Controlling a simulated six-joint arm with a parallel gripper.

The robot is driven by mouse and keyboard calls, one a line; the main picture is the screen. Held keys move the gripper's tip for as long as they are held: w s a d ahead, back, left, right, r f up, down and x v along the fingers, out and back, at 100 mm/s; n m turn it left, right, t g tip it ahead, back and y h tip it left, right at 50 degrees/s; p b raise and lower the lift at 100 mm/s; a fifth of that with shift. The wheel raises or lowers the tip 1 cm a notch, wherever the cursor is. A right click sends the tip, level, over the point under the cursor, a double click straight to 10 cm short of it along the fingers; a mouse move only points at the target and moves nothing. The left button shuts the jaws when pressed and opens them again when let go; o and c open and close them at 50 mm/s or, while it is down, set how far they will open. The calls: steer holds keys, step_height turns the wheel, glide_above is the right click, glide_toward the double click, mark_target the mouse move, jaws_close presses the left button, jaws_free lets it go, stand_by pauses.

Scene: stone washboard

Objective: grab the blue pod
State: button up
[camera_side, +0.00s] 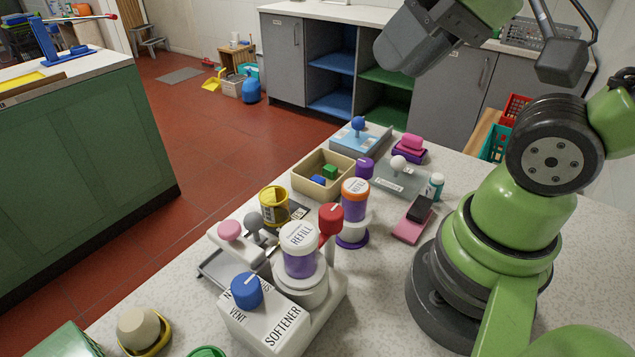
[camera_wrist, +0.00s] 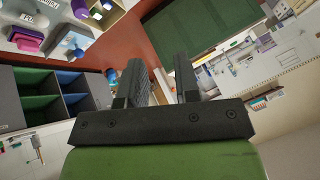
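A small blue block (camera_side: 318,180), which looks like the blue pod, lies in a tan tray (camera_side: 300,187) beside a green block (camera_side: 330,171) in the side view.
A white softener dispenser (camera_side: 262,325) with a blue knob (camera_side: 247,290) stands at the front. A purple-and-orange bottle (camera_side: 355,200), a red knob (camera_side: 331,217) and a yellow can (camera_side: 274,206) stand near the tray. A light blue board with a blue ball (camera_side: 358,124) lies behind.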

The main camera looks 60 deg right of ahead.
steer(key=w+d+f+g+h, duration=0.1)
steer(key=w+d+g, duration=0.1)
steer(key=w, duration=0.4)
steer(key=n+g+h, duration=0.1)
steer(key=n+g, duration=0.3)
steer(key=g, duration=0.1)
glide_above(323, 181)
steer(key=f, duration=2.4)
steer(key=shift+w, duration=0.2)
steer(key=f, duration=0.5)
steer(key=shift+s+f, duration=0.3)
steer(key=shift+f, duration=0.05)
jaws_close()
